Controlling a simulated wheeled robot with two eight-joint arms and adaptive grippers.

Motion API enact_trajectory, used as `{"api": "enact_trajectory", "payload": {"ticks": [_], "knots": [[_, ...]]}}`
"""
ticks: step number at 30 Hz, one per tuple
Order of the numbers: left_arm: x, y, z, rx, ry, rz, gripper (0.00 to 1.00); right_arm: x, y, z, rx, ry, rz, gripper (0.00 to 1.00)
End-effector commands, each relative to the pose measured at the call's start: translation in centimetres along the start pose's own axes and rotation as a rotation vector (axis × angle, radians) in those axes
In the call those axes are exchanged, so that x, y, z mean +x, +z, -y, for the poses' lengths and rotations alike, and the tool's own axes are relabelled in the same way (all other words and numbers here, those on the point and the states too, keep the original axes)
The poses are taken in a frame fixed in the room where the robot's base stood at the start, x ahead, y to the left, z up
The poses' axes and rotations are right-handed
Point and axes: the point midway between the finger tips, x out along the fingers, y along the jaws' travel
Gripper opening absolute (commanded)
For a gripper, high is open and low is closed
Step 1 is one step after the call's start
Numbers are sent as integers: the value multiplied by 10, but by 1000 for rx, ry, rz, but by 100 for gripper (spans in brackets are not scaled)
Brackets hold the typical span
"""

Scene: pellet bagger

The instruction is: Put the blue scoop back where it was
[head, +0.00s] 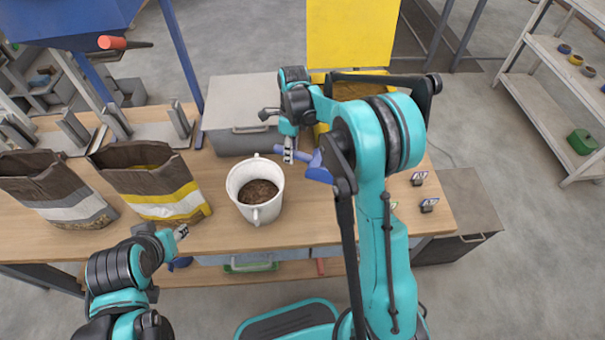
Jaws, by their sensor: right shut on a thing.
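My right gripper (289,151) is shut on the blue scoop (319,169) and holds it over the table, just right of the white bucket. The scoop's wider part points to the right, partly behind my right arm. The white bucket (241,200) stands upright with brown material in it. Behind the scoop is a yellow bin (321,130) with its yellow lid (345,35) raised; my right arm hides much of it. My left gripper (181,232) is at the table's front edge, below the striped bag; its jaws are too small to judge.
Two open striped bags (150,185) (52,190) stand on the left of the wooden table (225,235). A grey lidded box (240,105) is behind the bucket. Small dark tag holders (429,205) stand at the right. Bare wood lies in front of the bucket.

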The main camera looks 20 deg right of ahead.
Motion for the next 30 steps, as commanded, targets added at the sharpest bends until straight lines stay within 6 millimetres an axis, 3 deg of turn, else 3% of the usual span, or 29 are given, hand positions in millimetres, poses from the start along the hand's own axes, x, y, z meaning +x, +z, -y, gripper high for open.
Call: {"api": "enact_trajectory", "payload": {"ticks": [3,14,27,28,30], "knots": [[10,8,0,0,0,0,40,28,0,6,-1,0,-1,0],[24,17,0,0,0,0,40,72,0,14,-3,0,-1,0],[27,19,0,0,0,0,40,79,0,15,-3,0,-1,0],[26,19,0,0,0,0,40,78,0,15,-3,0,-1,28],[26,18,0,0,0,0,40,77,0,15,-3,0,-1,43]]}}
